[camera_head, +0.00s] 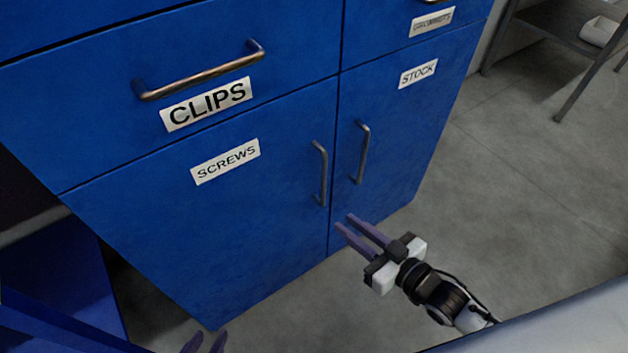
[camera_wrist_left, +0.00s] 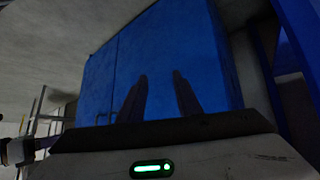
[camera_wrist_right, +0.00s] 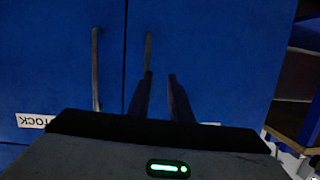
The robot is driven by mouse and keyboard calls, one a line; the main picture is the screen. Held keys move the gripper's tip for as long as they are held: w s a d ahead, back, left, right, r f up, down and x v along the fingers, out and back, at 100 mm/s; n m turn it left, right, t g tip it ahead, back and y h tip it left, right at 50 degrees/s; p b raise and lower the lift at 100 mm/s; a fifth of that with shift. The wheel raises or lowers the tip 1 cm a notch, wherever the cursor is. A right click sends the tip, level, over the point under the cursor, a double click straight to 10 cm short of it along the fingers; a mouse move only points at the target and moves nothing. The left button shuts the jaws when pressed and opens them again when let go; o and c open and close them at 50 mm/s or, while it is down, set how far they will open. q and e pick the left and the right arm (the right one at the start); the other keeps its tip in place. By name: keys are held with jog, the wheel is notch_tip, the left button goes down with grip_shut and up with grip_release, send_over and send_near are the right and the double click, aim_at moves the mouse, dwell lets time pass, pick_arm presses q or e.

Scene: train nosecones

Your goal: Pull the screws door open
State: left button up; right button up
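The blue screws door (camera_head: 255,225) carries a white SCREWS label (camera_head: 226,161) and looks closed, flush with its neighbour. Its vertical metal handle (camera_head: 322,173) is near its right edge. The handle also shows in the right wrist view (camera_wrist_right: 148,50), just beyond my fingertips. My right gripper (camera_head: 345,222) is open and empty, below and slightly right of the handle in the head view, not visibly touching it. My left gripper (camera_head: 206,344) only shows its fingertips at the bottom edge. In the left wrist view (camera_wrist_left: 160,77) it is open and empty, facing blue cabinet panels.
The stock door (camera_head: 385,140) with its own handle (camera_head: 361,152) adjoins on the right. The clips drawer (camera_head: 100,110) above has a protruding handle (camera_head: 200,74). Grey floor (camera_head: 530,190) is open to the right. A metal rack (camera_head: 560,35) stands at the top right.

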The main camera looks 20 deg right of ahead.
aim_at(326, 177)
jog(key=w+r+y, duration=0.1)
jog(key=w, duration=0.3)
jog(key=w+a+r+n+t+b, duration=0.1)
jog(key=w, duration=0.3)
jog(key=w+a+r+y+b, duration=0.1)
jog(key=w, duration=0.3)
jog(key=shift+r+n+y, duration=0.25)
jog(key=shift+n+y, duration=0.05)
jog(key=shift+n, duration=0.1)
jog(key=shift+w+a, duration=0.35)
jog(key=shift+w, duration=0.15)
grip_shut()
